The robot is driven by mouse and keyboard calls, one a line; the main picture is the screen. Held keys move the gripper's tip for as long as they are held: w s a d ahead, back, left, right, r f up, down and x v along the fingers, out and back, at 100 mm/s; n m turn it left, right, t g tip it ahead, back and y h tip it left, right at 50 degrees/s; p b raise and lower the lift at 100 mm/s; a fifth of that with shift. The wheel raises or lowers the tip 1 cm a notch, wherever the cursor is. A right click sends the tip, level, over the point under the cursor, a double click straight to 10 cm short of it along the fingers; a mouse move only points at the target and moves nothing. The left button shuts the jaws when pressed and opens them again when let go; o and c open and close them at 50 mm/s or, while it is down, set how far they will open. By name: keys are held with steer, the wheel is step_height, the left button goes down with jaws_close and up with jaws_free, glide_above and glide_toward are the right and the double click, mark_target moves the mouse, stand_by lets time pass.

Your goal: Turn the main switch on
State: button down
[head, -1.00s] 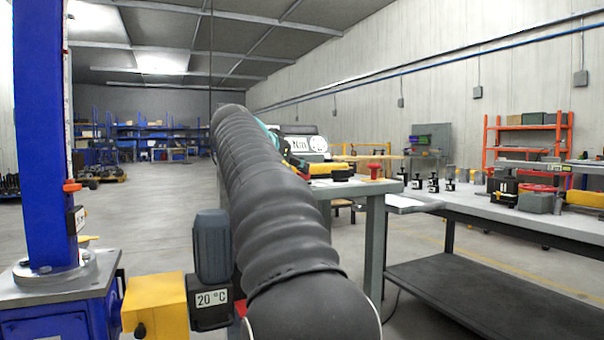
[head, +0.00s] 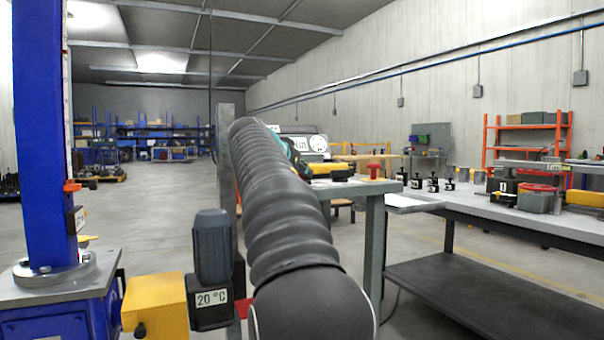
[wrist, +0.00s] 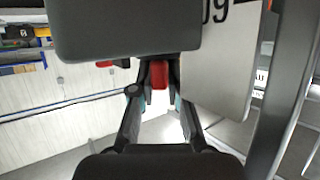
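In the wrist view, a small red part (wrist: 159,75), which may be the main switch's handle, shows between the two fingertips of my gripper (wrist: 160,88). The fingers lie on either side of the red part, close to it. Whether they press on it cannot be told. A large dark grey block (wrist: 128,30) fills the top of the wrist view and hides what lies above the red part. In the head view, my arm covers the gripper, and the switch cannot be made out.
A pale plate with black figures (wrist: 222,75) stands close right of the fingers. In the head view, an upright grey post (head: 228,190) stands just left of my arm. A workbench (head: 480,217) with several items is at right. A blue column (head: 45,140) stands left.

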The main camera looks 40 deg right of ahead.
steer(key=shift+s+n+t, duration=0.1)
steer(key=shift+n+t, duration=0.2)
steer(key=shift+t, duration=0.1)
steer(key=shift+s+d+r+n+t+y, duration=0.1)
steer(key=shift+n+t+y, duration=0.7)
steer(key=shift+n+t, duration=0.4)
steer(key=shift+d+n+t+y+p, duration=0.1)
steer(key=shift+n+t+y+p, duration=1.25)
steer(key=shift+n+t+y, duration=0.5)
steer(key=shift+f+n+t+y, duration=0.2)
steer(key=shift+n+t+y, duration=0.15)
steer(key=shift+n+y, duration=0.75)
steer(key=shift+n+y+b, duration=0.7)
steer(key=shift+n+y, duration=0.05)
steer(key=shift+n, duration=0.1)
steer(key=c, duration=1.2)
jaws_free()
steer(key=shift+o, duration=0.2)
